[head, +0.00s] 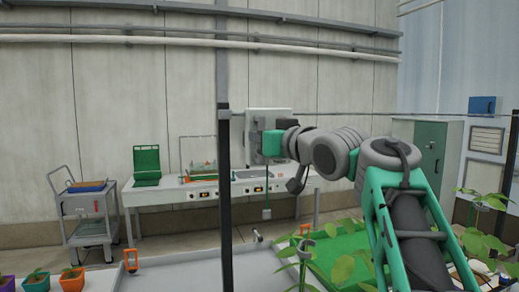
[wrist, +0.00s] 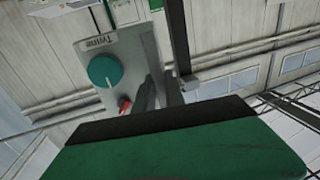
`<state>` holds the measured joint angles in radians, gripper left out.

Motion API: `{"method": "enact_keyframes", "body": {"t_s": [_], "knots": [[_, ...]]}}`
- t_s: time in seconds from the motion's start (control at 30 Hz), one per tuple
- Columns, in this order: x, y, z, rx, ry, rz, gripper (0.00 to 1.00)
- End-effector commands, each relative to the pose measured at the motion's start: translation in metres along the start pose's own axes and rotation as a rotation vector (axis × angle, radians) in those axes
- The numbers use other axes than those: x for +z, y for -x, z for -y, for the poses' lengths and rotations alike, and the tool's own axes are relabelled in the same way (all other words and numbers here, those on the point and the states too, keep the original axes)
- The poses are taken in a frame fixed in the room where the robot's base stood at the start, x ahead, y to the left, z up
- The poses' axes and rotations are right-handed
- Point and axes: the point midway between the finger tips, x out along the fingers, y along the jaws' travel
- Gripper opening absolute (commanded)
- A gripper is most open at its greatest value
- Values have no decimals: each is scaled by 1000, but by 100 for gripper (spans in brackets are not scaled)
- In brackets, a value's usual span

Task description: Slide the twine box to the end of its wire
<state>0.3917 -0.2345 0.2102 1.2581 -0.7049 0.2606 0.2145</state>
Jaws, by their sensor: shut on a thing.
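The twine box is a light grey box (head: 268,118) at the wire near the black post on the left in the head view. In the wrist view the box (wrist: 130,52) shows a "Twine" label, a round green knob and a small red part. My gripper (wrist: 157,95) is shut at the lower part of the box, its dark fingers partly hiding what they hold. In the head view my green-ended hand (head: 273,143) covers the lower front of the box. The thin wire (head: 400,114) runs right from the post top, across the picture.
The black post (head: 225,200) stands just left of the box; it also shows close by in the wrist view (wrist: 178,38). A second dark post (head: 511,150) stands at the far right. Leafy plants (head: 350,265) rise below my arm. A bench (head: 220,190) and a cart (head: 88,212) stand behind.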

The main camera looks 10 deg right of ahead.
Motion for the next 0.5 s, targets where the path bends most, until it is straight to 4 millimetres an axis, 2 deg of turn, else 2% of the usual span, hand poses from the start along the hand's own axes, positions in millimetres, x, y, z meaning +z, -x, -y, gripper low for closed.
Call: {"method": "enact_keyframes", "body": {"t_s": [0.37,0.4,0.5], "knots": [[-2,2,1,14,0,-2,0],[-2,2,2,12,0,-2,16],[-2,1,2,12,0,-2,24]]}}
